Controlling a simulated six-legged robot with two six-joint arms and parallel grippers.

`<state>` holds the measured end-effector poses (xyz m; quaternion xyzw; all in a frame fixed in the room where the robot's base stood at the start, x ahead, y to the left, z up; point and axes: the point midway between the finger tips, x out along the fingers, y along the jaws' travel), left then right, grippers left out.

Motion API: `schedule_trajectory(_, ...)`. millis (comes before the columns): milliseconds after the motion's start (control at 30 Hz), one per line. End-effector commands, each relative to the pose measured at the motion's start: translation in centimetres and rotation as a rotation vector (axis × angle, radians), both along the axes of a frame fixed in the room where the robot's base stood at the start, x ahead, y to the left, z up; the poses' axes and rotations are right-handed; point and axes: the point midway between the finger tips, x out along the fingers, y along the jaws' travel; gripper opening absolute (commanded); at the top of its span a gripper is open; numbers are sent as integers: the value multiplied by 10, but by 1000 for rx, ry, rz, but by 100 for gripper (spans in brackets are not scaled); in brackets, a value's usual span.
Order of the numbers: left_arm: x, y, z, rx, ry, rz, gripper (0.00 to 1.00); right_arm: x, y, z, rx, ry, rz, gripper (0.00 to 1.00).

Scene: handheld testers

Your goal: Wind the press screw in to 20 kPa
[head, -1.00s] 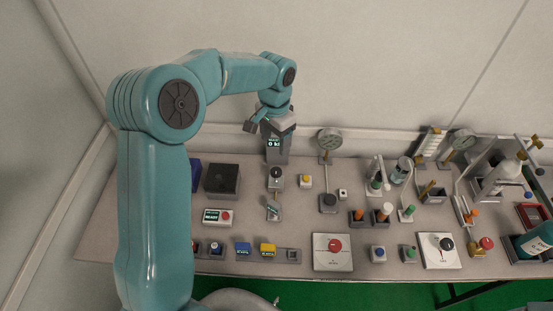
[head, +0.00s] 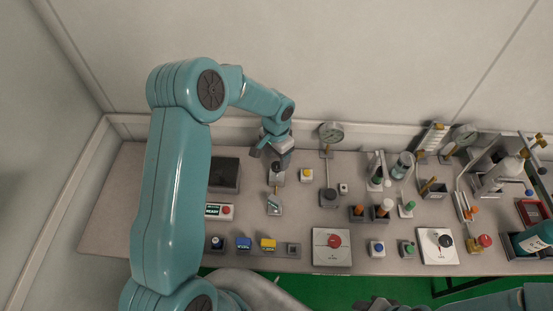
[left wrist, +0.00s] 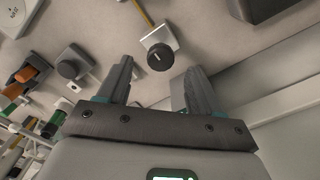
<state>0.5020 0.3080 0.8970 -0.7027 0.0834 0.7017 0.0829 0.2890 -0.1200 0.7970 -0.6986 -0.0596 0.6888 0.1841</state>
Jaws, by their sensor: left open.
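The press screw seems to be the black round knob (head: 277,167) on a pale block, with a brass rod running to a small tilted readout (head: 274,204). The left wrist view shows the knob (left wrist: 160,57) on its block. My left gripper (head: 268,152) is open and empty, just behind the knob in the head view. In the left wrist view its fingers (left wrist: 158,72) stand either side of the picture line to the knob, with the knob beyond the tips, apart. The readout's figures are too small to read. My right gripper (head: 378,303) shows only partly at the bottom edge.
A dark box (head: 224,175) stands left of the knob. A yellow button (head: 306,175) and a dial gauge (head: 331,132) on a stem stand to the right. A black cylinder (head: 328,197) stands at the stem's foot. Bottles and stands crowd the right side.

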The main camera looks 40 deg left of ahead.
Motion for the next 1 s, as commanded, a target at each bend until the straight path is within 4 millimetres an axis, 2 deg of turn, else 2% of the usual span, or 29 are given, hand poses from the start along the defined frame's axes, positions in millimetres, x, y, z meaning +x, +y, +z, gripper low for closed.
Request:
schedule_trajectory(100, 0, 1, -19, -1, 2, 0, 65, 0, 0, 6, 0, 0, 0, 43)
schedule_trajectory(233, 2, 1, -33, -1, 0, 1, 65, 0, 0, 8, 0, 0, 0, 43)
schedule_trajectory(567, 3, 2, -38, 0, -1, 1, 65, 0, 0, 8, 0, 0, 0, 43)
schedule_trajectory(600, 3, 2, -38, 0, -1, 1, 58, 0, 0, 8, 0, 0, 0, 43)
schedule_trajectory(667, 3, 2, -38, 0, -1, 1, 39, 0, 0, 8, 0, 0, 0, 43)
schedule_trajectory(700, 3, 2, -38, 0, -1, 1, 26, 0, 0, 8, 0, 0, 0, 43)
schedule_trajectory(767, 3, 2, -38, 0, -1, 0, 9, 0, 0, 8, 0, 0, 0, 43)
schedule_trajectory(1000, 3, 2, -38, 0, 0, -12, 9, 0, 0, 6, 0, 0, 0, 43)
